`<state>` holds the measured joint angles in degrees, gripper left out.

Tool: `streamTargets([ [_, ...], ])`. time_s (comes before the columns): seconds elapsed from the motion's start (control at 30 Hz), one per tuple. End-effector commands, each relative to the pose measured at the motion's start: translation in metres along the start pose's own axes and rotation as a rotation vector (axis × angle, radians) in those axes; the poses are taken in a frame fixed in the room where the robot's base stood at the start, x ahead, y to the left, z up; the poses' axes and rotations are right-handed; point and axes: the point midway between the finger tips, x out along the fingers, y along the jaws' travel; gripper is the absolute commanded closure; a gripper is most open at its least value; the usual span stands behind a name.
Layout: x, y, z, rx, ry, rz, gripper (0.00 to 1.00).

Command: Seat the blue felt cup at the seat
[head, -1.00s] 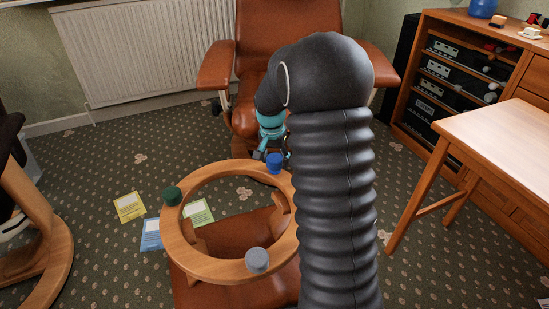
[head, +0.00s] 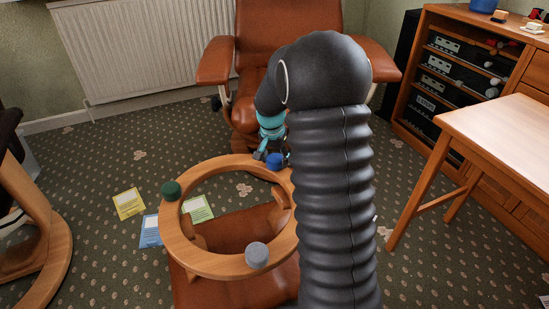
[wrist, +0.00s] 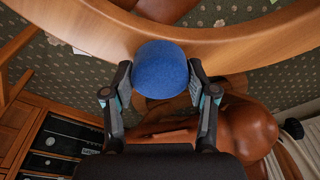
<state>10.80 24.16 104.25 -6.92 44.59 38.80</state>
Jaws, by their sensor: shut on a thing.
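The blue felt cup (head: 274,161) is at the far edge of the wooden ring (head: 170,235). It also shows in the wrist view (wrist: 160,70) as a rounded blue cap overlapping the ring's edge (wrist: 235,52). My gripper (wrist: 160,78) is shut on it, one finger on each side. In the head view, my gripper (head: 265,155) is small and partly behind my arm. I cannot tell whether the cup's underside rests on the ring. The seat beneath it is hidden. A green cup (head: 171,191) and a grey cup (head: 257,255) sit on the ring.
A brown leather chair (head: 288,40) stands behind the ring, close to my gripper. A wooden table (head: 495,140) and a hi-fi cabinet (head: 450,75) are at the right. Colored cards (head: 128,203) lie on the carpet at left. My arm hides the ring's right side.

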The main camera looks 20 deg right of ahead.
Motion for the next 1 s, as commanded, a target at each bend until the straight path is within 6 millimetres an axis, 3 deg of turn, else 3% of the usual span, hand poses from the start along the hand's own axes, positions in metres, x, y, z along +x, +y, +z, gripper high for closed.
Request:
streamTargets([
  [0.13, 0.004, 0.0, 0.001, 0.0, 0.0, 0.0, 0.61],
  [0.17, 0.003, 0.0, 0.001, 0.0, 0.0, 0.0, 0.35],
  [0.27, 0.003, 0.0, 0.001, 0.0, 0.0, 0.0, 0.13],
  [0.67, -0.002, 0.0, 0.0, 0.0, 0.001, -0.001, 0.13],
  [0.77, -0.012, 0.0, 0.0, 0.0, 0.001, -0.001, 0.13],
  [1.0, -0.058, -0.001, 0.0, 0.0, 0.002, -0.002, 0.13],
])
